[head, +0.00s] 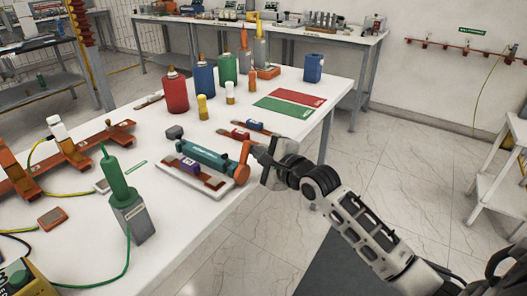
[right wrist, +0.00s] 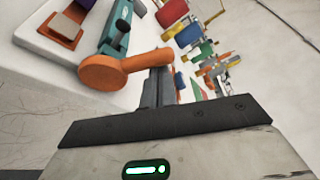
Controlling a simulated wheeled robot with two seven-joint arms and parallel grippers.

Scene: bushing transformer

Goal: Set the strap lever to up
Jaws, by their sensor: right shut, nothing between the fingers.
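The strap lever (head: 243,164) is orange, on the right end of a teal cylindrical device (head: 205,158) lying on a white base plate (head: 216,190). In the right wrist view the lever (right wrist: 108,74) shows a round hub with a short arm reaching right to my fingers. My right gripper (head: 262,156) is at the lever's right side. Its fingers (right wrist: 158,88) are shut with nothing between them, close by the end of the lever's arm; I cannot tell if they touch it. My left gripper is not in view.
A purple block (head: 189,166) sits on the same base plate. Small red (head: 240,134) and blue (head: 254,125) pieces lie behind the device. A green insulator (head: 117,187) on a grey block stands at front left. Red (head: 175,93) and blue (head: 203,78) bottles stand farther back. The table's right edge is near.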

